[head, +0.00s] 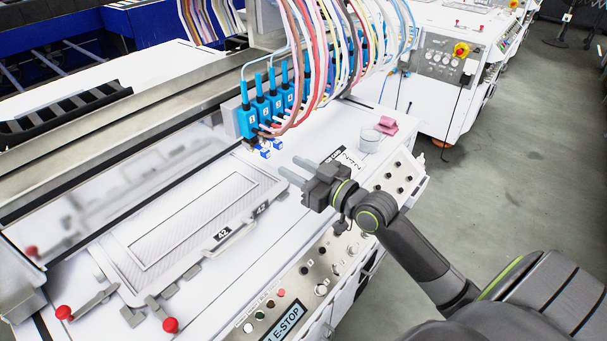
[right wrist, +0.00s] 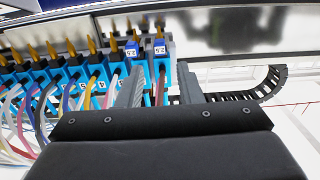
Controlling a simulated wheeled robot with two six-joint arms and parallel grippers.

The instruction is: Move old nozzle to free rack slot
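A row of blue nozzle holders (head: 264,101) with coloured hoses hangs on the gantry. In the right wrist view, gold nozzle tips (right wrist: 91,46) stick out of the row of blue blocks (right wrist: 163,72). Two small blue-and-white blocks marked 2.5 (right wrist: 160,47) sit at the end of that row; similar small blocks (head: 271,149) show under the row in the head view. My right gripper (head: 287,169) is open and empty, below and in front of them, fingers pointing at the row. I cannot tell which nozzle is the old one, nor make out a free rack slot. My left gripper is out of view.
A framed screen (head: 195,220) lies on the white bed, left of my right gripper. A grey cup (head: 370,140) and pink cloth (head: 387,125) stand on the machine's right end. A black cable chain (right wrist: 268,88) curves beside the row. Red-knobbed clamps (head: 170,324) stand at front left.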

